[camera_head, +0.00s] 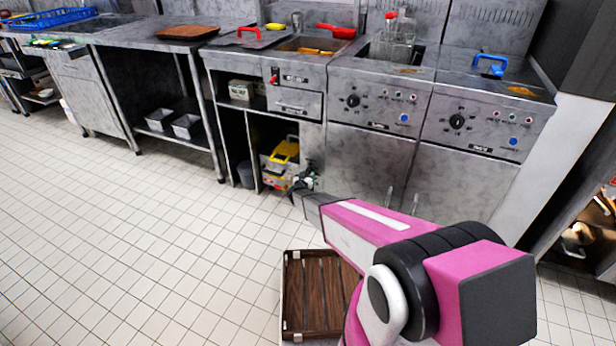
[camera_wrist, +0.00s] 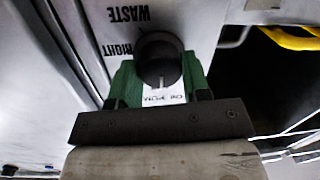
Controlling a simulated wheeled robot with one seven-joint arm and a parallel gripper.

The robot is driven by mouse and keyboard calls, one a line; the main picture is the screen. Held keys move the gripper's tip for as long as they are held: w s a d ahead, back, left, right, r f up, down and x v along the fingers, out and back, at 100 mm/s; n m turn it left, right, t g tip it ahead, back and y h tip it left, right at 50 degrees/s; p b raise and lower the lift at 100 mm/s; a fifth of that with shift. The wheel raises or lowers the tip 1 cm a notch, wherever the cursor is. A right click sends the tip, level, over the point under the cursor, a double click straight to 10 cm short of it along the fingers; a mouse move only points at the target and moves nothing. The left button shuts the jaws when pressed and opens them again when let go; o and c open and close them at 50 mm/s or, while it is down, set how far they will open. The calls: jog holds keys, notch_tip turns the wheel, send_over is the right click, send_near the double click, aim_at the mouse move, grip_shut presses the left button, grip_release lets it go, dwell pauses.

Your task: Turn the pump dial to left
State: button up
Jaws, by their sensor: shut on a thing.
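The pump dial (camera_wrist: 158,52) is a round black knob on a grey panel in the wrist view. Upside-down lettering beside it reads "WASTE" and "RIGHT", and a white label partly shows below it. A short pale mark is on the knob's lower side in the picture. My gripper (camera_wrist: 160,82) has its green fingers on both sides of the knob and is shut on it. In the head view my gripper (camera_head: 304,181) is at the front of the open cabinet under the fryer counter, and the dial is too small and covered to make out.
A yellow item (camera_head: 285,150) sits in the open cabinet beside my gripper. Steel cooking units with dials (camera_head: 457,122) stand to the right, a steel table (camera_head: 130,38) to the left. A brown slatted crate (camera_head: 315,290) is on the floor below my arm. The tiled floor (camera_head: 120,240) at left is clear.

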jog(key=o, duration=0.9)
jog(key=shift+s, duration=0.15)
jog(key=v, duration=1)
jog(key=shift+s+a, duration=0.15)
jog(key=shift+s, duration=0.1)
jog(key=s+d+r+n+g+y, duration=0.2)
jog(key=s+r+n+g+y, duration=0.2)
jog(key=r+y, duration=0.7)
jog(key=s+d+r+g+h, duration=0.1)
jog(key=s+d+r+g, duration=0.3)
jog(key=s, duration=0.4)
jog(key=s+d+r+m+g+h, duration=0.1)
jog(key=s+d+r+g, duration=0.3)
jog(key=s, duration=0.5)
jog(key=s+d+r+g+h, duration=0.2)
jog(key=s+d+r, duration=0.3)
jog(key=s+d, duration=0.3)
jog(key=shift+s+r+m+g+h, duration=0.35)
jog(key=shift+s+g, duration=0.25)
jog(key=shift+g, duration=0.3)
